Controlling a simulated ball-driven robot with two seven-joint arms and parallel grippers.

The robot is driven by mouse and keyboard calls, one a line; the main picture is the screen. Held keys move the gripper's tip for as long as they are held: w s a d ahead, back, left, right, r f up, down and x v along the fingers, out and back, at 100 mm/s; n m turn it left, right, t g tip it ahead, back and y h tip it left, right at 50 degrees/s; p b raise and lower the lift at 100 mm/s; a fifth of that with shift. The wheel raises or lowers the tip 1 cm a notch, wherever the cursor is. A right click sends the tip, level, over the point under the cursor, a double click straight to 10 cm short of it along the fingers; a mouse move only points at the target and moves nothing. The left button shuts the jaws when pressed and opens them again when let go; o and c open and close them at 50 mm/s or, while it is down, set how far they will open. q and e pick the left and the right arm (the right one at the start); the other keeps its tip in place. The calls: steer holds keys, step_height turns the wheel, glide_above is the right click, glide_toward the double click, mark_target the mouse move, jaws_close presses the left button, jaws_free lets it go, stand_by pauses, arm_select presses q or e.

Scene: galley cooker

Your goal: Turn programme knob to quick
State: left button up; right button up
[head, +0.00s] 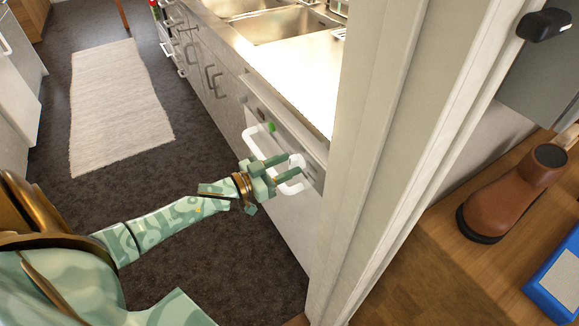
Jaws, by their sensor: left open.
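My left gripper (290,167) reaches in from the left. Its two green fingers are apart, with nothing seen between them. They point right toward the control panel (288,130) of a white-fronted appliance under the worktop. A green spot (271,127) shows on the panel. A white handle (258,133) shows on the front, partly hidden behind the fingers. The programme knob and its setting cannot be made out; the gripper may cover it. I cannot tell whether the fingertips touch the panel. My right gripper is out of view.
A pale door frame (385,140) stands close to the right of the appliance. Steel sinks (280,25) and a bright worktop (290,75) lie above. A light rug (120,100) lies on the dark floor. A brown boot (510,195) stands on a wooden surface at right.

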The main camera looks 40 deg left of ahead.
arm_select(q)
steer(key=shift+w+d, duration=0.2)
steer(key=shift+w, duration=0.25)
steer(key=shift+c, duration=0.7)
steer(key=c, duration=0.6)
steer(key=shift+o, duration=0.2)
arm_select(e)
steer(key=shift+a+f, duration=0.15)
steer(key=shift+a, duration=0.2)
